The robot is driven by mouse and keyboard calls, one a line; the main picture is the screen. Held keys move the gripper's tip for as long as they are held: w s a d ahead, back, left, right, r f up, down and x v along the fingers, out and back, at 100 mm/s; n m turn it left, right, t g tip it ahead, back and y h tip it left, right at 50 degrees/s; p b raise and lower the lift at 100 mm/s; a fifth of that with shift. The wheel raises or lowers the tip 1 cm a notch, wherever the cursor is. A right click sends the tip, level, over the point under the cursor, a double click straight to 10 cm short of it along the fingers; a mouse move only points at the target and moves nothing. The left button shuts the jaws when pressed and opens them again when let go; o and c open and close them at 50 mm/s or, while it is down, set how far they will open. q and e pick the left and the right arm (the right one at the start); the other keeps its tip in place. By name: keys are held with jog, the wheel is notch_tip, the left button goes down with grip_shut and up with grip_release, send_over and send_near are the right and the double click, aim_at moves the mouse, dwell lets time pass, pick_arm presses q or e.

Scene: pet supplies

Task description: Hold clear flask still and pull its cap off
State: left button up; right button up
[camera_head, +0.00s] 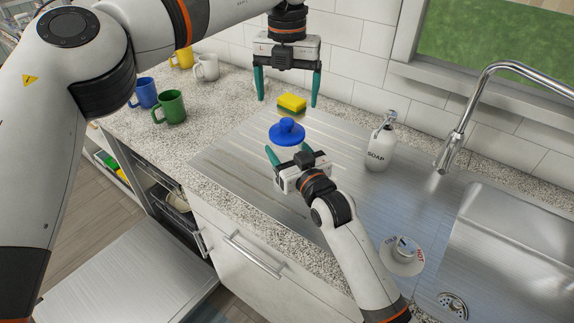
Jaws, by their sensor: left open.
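A blue cap (287,131) with a round knob on top shows over the steel drainboard. I see it from above, and I cannot make out the clear flask's body beneath it. My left gripper (288,101) comes down from the top with its two teal fingers wide apart and nothing between them. It is beyond the cap in the picture and apart from it. My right gripper (287,149) is at the near side of the cap, low down, its teal fingers spaced apart. The cap hides part of its fingertips, so I cannot tell whether they touch the flask.
A yellow sponge (291,102) lies behind the cap. A white soap bottle (381,145) stands to the right, before the curved faucet (461,125) and sink (515,240). Several mugs, including a green mug (170,107), stand on the left counter. The drainboard between is mostly clear.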

aim_at(287, 120)
pick_arm(q)
jog(key=shift+o, duration=0.5)
jog(key=shift+s+f, duration=0.25)
jog(key=shift+f, duration=0.05)
jog(key=shift+s+d+f+m, duration=0.2)
jog(key=shift+s+f+m, duration=0.4)
jog(key=shift+s, duration=0.25)
jog(key=shift+s+t, duration=0.3)
jog(key=shift+s, duration=0.1)
notch_tip(287, 120, up, 5)
jog(key=s+a+t+h, duration=0.1)
jog(key=a+t+h, duration=0.1)
jog(key=t, duration=0.1)
jog(key=shift+m, duration=0.4)
jog(key=x, duration=1.1)
jog(key=shift+w+a+f, duration=0.15)
jog(key=shift+w+f, duration=0.1)
jog(key=shift+w, duration=0.1)
jog(key=shift+c, duration=0.3)
jog(key=c, duration=1.1)
jog(key=shift+c, duration=0.2)
jog(key=shift+r, duration=0.2)
